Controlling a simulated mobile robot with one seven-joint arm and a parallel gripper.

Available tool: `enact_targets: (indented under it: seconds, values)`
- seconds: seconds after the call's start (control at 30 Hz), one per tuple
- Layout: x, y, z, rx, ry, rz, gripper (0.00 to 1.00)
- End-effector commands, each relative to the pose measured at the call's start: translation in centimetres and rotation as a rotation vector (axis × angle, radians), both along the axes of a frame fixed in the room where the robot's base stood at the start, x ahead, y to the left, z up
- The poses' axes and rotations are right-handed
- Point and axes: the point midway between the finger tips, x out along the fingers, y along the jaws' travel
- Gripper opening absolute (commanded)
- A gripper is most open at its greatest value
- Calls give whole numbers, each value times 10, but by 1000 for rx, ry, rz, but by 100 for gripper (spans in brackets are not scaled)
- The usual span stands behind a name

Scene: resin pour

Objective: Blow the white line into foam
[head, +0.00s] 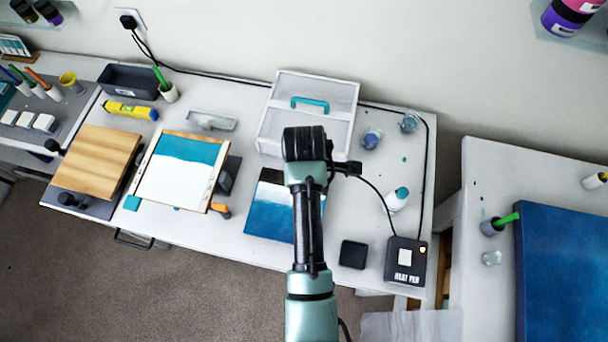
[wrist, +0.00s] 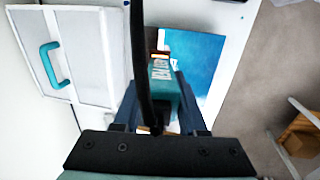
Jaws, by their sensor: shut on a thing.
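My gripper (wrist: 160,97) is shut on a teal-bodied tool with pale lettering (wrist: 160,72), which looks like the heat pen. A dark cord rises from it in the wrist view. In the head view my arm's end hides the fingers and the pen. A blue panel (head: 268,217) with a paler, whitish band lies flat beneath my arm; it also shows beyond the pen in the wrist view (wrist: 198,62), with white along its edge. My arm covers part of the panel. I cannot tell whether the pen's tip touches it.
The black heat pen box (head: 405,262) stands at the bench's front right, its cord looping to my gripper. A white drawer box (head: 310,95) stands behind. A bottle (head: 397,200) and a black block (head: 353,254) are on the right. A teal-and-white framed board (head: 172,185) lies left.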

Motion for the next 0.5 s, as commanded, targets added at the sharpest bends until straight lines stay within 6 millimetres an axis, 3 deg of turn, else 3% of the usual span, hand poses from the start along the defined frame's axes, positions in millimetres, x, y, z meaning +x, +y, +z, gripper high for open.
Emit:
enact_targets:
  seconds: [0.5]
  values:
    - [-8,-26,0,0,-1,-2,0]
